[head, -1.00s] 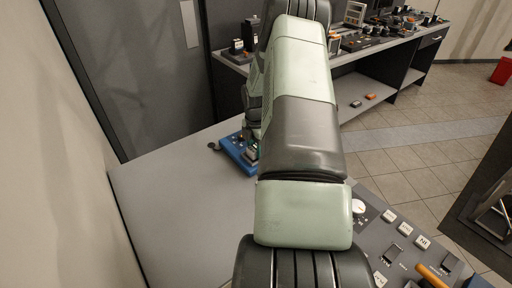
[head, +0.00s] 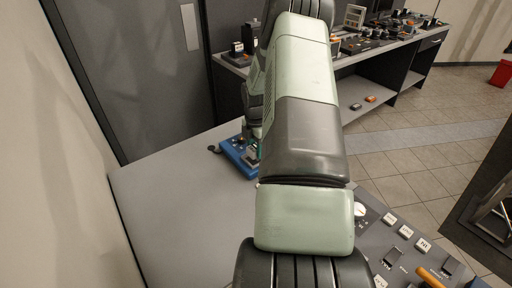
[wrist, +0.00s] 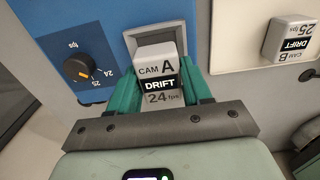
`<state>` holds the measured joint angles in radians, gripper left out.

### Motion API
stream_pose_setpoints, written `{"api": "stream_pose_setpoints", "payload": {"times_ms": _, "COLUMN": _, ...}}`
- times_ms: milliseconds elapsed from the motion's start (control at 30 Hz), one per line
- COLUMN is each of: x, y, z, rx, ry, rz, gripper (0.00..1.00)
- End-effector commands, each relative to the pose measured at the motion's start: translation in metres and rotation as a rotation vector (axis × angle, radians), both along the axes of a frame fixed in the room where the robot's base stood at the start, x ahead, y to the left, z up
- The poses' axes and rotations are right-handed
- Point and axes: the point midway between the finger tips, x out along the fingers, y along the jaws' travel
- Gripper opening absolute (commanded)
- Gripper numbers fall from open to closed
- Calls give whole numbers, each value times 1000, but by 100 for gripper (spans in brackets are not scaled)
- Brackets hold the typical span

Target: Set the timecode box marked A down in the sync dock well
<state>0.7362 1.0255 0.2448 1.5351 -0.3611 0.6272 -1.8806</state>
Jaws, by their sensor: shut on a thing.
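The timecode box marked A (wrist: 157,66), light grey with a black DRIFT band and "24 fps", sits between the teal fingers of my gripper (wrist: 161,84) in the wrist view. My gripper is shut on its sides. The box overlaps the near part of the grey-rimmed well (wrist: 178,32) in the blue sync dock (wrist: 100,25). Dark well floor shows beyond the box. I cannot tell whether its base is inside the well or above it. In the head view the blue dock (head: 236,157) is on the table's far edge, and my arm hides the box and most of the gripper.
The dock's black fps dial (wrist: 79,68) is left of the box. A box marked B (wrist: 289,39) lies on a pale pad (wrist: 235,48) to the right. The grey table (head: 185,200) is clear left of my arm. A control panel (head: 400,245) is at right.

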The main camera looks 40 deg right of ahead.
Motion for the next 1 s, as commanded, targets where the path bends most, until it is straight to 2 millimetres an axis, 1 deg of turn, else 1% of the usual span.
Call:
{"api": "stream_pose_setpoints", "payload": {"times_ms": 367, "x": 0, "y": 0, "z": -1, "rx": 0, "ry": 0, "rz": 0, "gripper": 17}}
{"api": "stream_pose_setpoints", "payload": {"times_ms": 1000, "x": 0, "y": 0, "z": -13, "rx": 0, "ry": 0, "rz": 0, "gripper": 17}}
